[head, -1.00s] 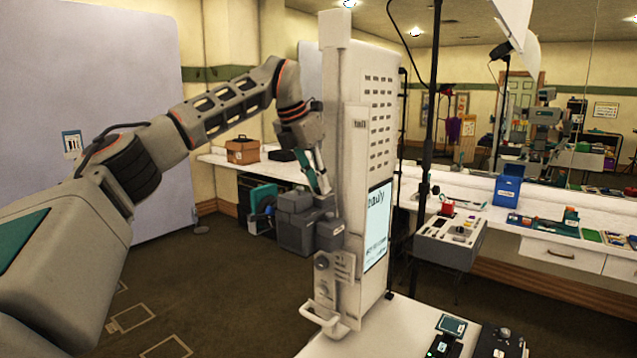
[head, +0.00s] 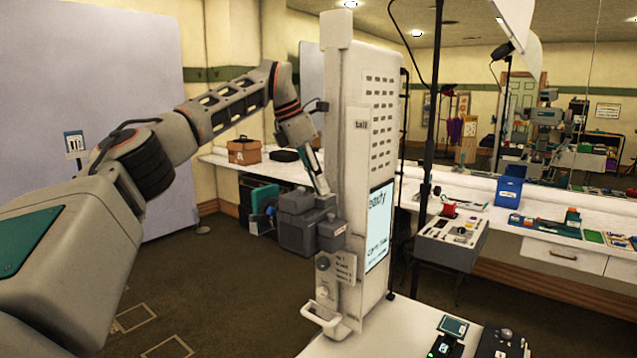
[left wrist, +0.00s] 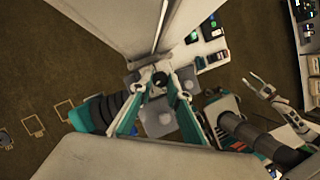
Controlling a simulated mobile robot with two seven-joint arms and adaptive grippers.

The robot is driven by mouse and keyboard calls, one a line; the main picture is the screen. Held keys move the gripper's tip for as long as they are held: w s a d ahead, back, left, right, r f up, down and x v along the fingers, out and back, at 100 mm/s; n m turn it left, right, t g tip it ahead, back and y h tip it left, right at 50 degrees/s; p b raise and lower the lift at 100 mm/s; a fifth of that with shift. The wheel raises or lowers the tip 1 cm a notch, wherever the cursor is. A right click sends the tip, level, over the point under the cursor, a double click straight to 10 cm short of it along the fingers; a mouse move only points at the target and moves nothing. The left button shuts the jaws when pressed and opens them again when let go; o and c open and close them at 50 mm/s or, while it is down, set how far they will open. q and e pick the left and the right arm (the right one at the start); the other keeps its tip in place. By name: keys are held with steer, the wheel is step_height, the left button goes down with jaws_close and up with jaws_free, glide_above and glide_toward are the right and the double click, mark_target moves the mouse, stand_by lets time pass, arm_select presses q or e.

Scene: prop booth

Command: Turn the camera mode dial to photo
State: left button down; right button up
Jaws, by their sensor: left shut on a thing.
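The camera (head: 298,228) is a dark grey boxy body fixed to the left side of the pale booth column. My left gripper (head: 322,188) reaches down onto its top from above. In the left wrist view, the fingers of my left gripper (left wrist: 158,84) are closed around a small black dial (left wrist: 159,77) on the camera's grey top (left wrist: 160,122). The dial's markings are too small to read and partly hidden by the fingers. My right gripper (left wrist: 264,88) shows at the right of the left wrist view, empty, with its fingers apart.
The tall white booth (head: 364,130) stands right beside my left gripper, with a lit screen (head: 379,225) on its side. A white table (head: 395,332) with small devices is in front. A control box (head: 452,243) and a blue bin (head: 509,191) are at right. Floor at left is open.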

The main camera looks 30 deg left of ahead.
arm_select(q)
steer(key=c, duration=2.2)
jaws_free()
steer(key=v, duration=1.2)
